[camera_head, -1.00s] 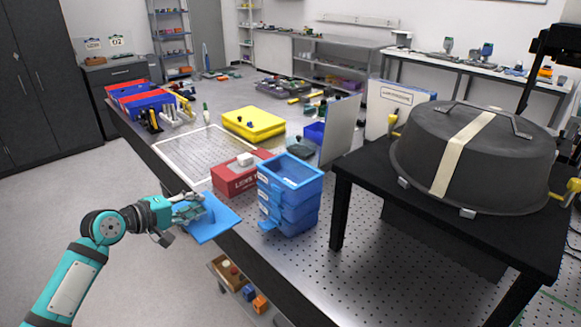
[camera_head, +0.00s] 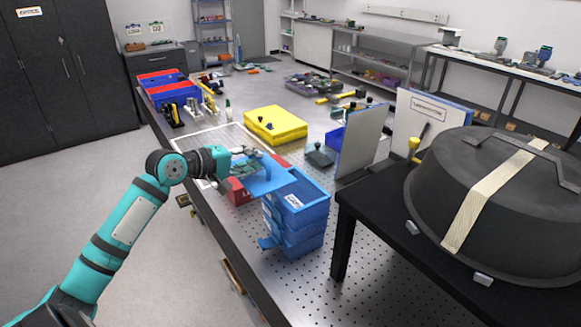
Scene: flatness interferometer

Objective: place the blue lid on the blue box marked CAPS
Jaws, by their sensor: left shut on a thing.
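The blue lid (camera_head: 268,182) is a flat plate, held about level by its edge. My left gripper (camera_head: 252,168) is shut on it, coming in from the left. The blue box (camera_head: 310,206) is the open top one of a stack of blue boxes on the bench, with a white label on its front that is too small to read surely. The lid is at the box's left back side and seems to overlap its rim in the picture; I cannot tell whether they touch. My right gripper is not in view.
A red box (camera_head: 238,194) is partly hidden behind my gripper and the lid. A yellow case (camera_head: 275,125) lies farther back. An upright grey panel (camera_head: 361,141) and a black table (camera_head: 370,205) with a large dark domed vessel (camera_head: 510,215) stand to the right.

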